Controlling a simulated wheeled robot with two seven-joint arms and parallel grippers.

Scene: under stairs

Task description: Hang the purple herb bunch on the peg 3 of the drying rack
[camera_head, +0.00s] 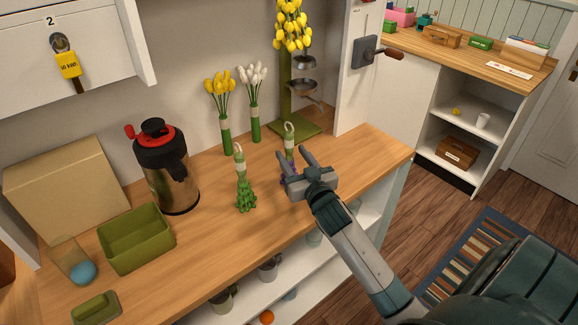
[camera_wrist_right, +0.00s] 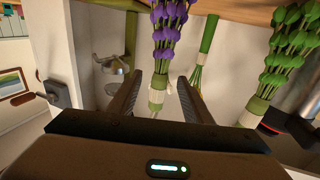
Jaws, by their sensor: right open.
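The purple herb bunch (camera_head: 289,140) stands hook-end up on the wooden counter, its purple heads partly hidden behind my right gripper (camera_head: 292,154). In the right wrist view, which looks upside down, the purple bunch (camera_wrist_right: 168,38) has its pale-tied stem between the two spread fingers of the right gripper (camera_wrist_right: 160,84). The gripper is open, and I cannot tell whether a finger touches the stem. A green stand (camera_head: 286,90) with yellow flowers is at the back; I cannot make out peg 3 or be sure this is the drying rack. My left gripper is not in view.
A green herb bunch (camera_head: 245,195) stands left of the purple one. Yellow tulips (camera_head: 220,88) and white tulips (camera_head: 252,77) are behind. A flask (camera_head: 172,180), a green tray (camera_head: 137,262) and a cardboard box (camera_head: 65,190) are left.

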